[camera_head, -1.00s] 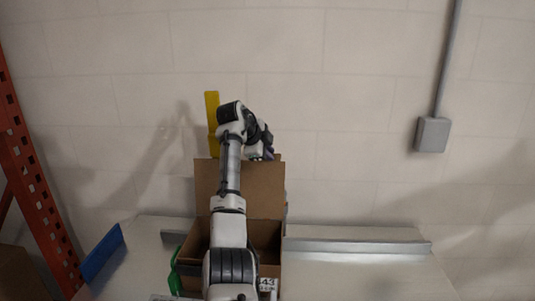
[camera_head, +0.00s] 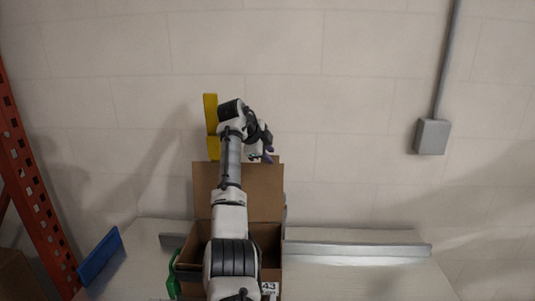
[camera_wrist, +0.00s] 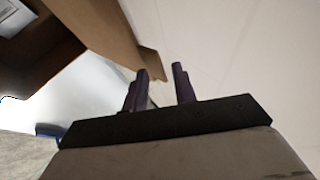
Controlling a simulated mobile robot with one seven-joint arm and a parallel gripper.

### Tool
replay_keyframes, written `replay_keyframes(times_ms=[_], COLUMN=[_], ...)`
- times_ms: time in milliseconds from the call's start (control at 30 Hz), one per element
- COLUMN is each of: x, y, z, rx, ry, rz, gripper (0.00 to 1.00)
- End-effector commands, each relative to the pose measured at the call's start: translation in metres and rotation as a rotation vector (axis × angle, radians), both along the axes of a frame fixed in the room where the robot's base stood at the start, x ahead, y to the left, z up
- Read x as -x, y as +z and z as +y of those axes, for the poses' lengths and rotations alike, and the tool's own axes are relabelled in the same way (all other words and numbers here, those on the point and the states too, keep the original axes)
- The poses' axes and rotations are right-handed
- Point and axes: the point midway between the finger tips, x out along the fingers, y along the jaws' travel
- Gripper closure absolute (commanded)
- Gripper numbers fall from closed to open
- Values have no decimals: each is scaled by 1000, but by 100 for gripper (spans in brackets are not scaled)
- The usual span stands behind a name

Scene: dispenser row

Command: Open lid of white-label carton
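The brown cardboard carton (camera_head: 270,240) stands on the shelf with a white label (camera_head: 269,287) low on its front right. Its lid (camera_head: 262,188) stands up at the back, roughly upright, and the top is open. My arm covers the middle of the carton and part of the lid. My gripper (camera_head: 262,156) is at the lid's top edge, toward its right side. In the wrist view, my gripper (camera_wrist: 160,72) has its two dark fingers apart with nothing between them. The lid's cardboard edge (camera_wrist: 125,35) passes close to the left finger; contact cannot be told.
A yellow upright piece (camera_head: 211,125) stands behind the lid's left. A green handle-like thing (camera_head: 173,275) is left of the carton, and a blue piece (camera_head: 99,256) is farther left. A metal rail (camera_head: 355,249) runs right; the shelf before it looks clear.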

Motion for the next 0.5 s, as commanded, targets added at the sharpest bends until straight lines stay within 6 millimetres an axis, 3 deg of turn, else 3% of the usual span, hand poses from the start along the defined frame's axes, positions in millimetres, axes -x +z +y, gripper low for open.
replay_keyframes(times_ms=[267, 500], x=[4, 29], y=[4, 37], z=[4, 22], rx=[1, -1], ry=[2, 2], rz=[0, -4], gripper=[73, 73])
